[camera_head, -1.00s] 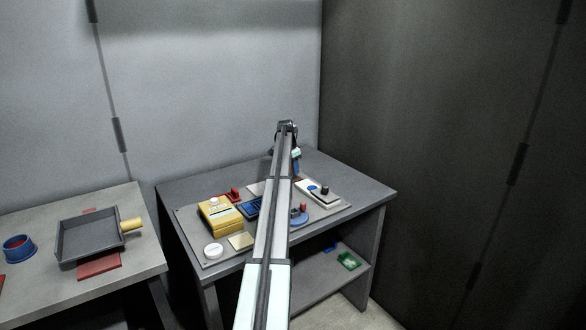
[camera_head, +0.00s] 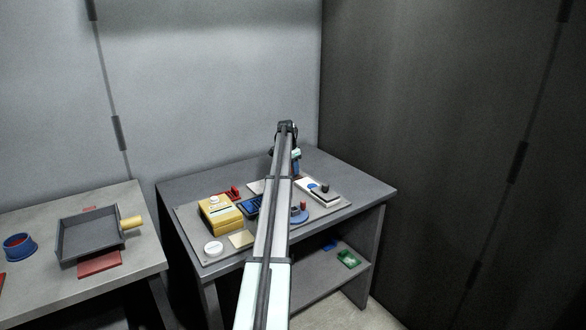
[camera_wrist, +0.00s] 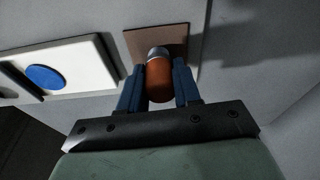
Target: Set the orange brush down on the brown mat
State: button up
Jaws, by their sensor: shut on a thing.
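In the wrist view my gripper (camera_wrist: 159,88) is shut on the orange brush (camera_wrist: 160,82), with one blue finger on each side of its orange-brown body. A grey part of the brush shows at its far end. The brown mat (camera_wrist: 177,34) lies right behind the brush in this view, and the brush overlaps much of it. I cannot tell whether the brush touches the mat. In the head view my arm hides the mat and the brush, and the gripper is mostly hidden at the arm's far end.
A white panel with a blue disc (camera_wrist: 44,76) is left of the mat in the wrist view. The table's back right is clear.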

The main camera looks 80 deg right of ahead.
jog(key=o, duration=1.1)
jog(key=r, duration=0.4)
jog(key=w+a+r, duration=0.1)
jog(key=r, duration=0.4)
jog(key=a+r, duration=0.1)
jog(key=r, duration=0.3)
jog(key=shift+w+r, duration=0.2)
jog(key=shift+w, duration=0.15)
